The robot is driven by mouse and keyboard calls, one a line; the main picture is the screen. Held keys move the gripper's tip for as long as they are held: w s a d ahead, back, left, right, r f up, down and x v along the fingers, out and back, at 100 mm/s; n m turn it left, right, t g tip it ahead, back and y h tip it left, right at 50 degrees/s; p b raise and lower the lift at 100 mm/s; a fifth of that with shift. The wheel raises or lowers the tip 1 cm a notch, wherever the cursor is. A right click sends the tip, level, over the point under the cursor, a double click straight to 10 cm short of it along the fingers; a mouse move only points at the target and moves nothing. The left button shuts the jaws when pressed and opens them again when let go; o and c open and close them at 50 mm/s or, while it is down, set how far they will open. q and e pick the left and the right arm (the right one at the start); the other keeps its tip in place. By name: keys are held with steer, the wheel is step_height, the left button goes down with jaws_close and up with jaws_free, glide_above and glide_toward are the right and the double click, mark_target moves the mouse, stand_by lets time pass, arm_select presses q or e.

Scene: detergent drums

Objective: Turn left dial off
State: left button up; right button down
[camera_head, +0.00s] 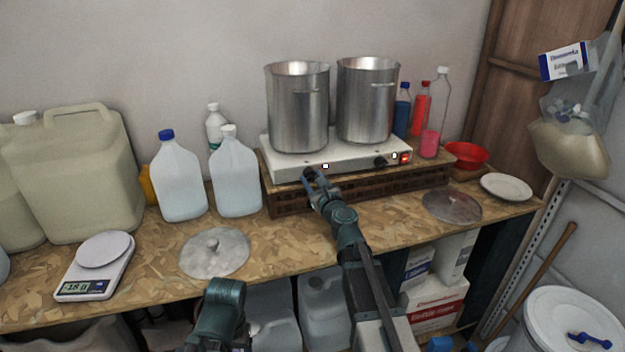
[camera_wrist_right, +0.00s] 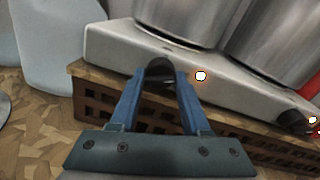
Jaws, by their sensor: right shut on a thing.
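A white two-burner hot plate (camera_head: 294,171) stands on a brown slatted crate, with its front panel toward me. My right gripper (camera_head: 311,179) is at the left part of that panel. In the right wrist view its two blue fingers (camera_wrist_right: 160,85) are shut on the dark left dial (camera_wrist_right: 160,70), one on each side, partly hiding it. A small white light with an orange glow (camera_wrist_right: 200,76) shows just right of this dial. The dark right dial (camera_head: 380,162) is free, with another light (camera_head: 394,155) by it. My left gripper's fingers are not in view.
Two steel pots (camera_head: 298,110) (camera_head: 367,105) stand on the hot plate. A red switch (camera_head: 405,157) is at the panel's right end. Water jugs (camera_head: 235,180) stand left of the crate (camera_head: 283,203). A round lid (camera_head: 214,253) and a scale (camera_head: 95,268) lie on the bench.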

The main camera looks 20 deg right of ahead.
steer(key=n, duration=0.6)
steer(key=shift+r+p, duration=0.1)
steer(key=shift+p, duration=0.2)
steer(key=n, duration=0.6)
steer(key=shift+g+h, duration=0.3)
steer(key=shift+n, duration=0.4)
steer(key=shift+c, duration=2)
jaws_free()
steer(key=shift+s, duration=0.1)
